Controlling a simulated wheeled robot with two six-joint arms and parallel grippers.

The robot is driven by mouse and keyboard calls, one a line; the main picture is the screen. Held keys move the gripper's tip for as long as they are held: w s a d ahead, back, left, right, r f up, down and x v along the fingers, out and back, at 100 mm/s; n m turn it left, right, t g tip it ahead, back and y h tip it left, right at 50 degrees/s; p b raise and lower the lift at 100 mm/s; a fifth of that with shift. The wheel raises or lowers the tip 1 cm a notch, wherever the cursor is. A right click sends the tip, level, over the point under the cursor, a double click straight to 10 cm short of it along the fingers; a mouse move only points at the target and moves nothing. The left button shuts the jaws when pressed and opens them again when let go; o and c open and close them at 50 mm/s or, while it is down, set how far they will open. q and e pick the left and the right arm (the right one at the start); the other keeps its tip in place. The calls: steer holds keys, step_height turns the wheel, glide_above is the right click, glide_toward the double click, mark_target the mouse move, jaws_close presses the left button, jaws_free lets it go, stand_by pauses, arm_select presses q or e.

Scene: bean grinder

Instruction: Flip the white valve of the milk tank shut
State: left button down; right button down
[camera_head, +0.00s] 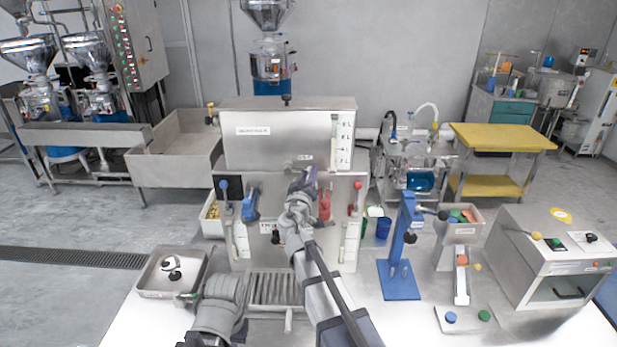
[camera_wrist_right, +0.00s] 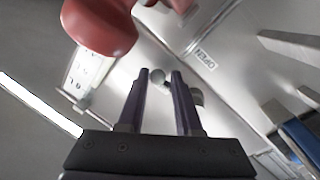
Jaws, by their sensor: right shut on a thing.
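The milk tank (camera_head: 285,150) is a steel box at the middle of the head view, with a label and a level gauge. My right gripper (camera_head: 305,180) is at the tank's front face, between the blue valve and the red valve. In the right wrist view my right gripper (camera_wrist_right: 160,82) has its purple fingers close around a small pale knob (camera_wrist_right: 157,75), apparently the white valve's handle. Most of the valve is hidden, so its angle cannot be told. My left arm is low at the front; its fingers cannot be made out clearly.
A red valve handle (camera_head: 325,203) is right of my right gripper and looms large in the right wrist view (camera_wrist_right: 100,25). A blue valve (camera_head: 250,202) is to its left. A blue stand (camera_head: 400,280) and steel tray (camera_head: 172,290) flank the work area.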

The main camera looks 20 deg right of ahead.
steer(key=shift+w+r, duration=0.1)
steer(key=c, duration=0.8)
jaws_free()
steer(key=shift+c, duration=0.2)
steer(key=shift+o, duration=1.3)
steer(key=shift+a, duration=0.15)
steer(key=shift+s, duration=0.3)
steer(key=v, duration=0.7)
steer(key=shift+s, duration=0.15)
steer(key=shift+a, duration=0.15)
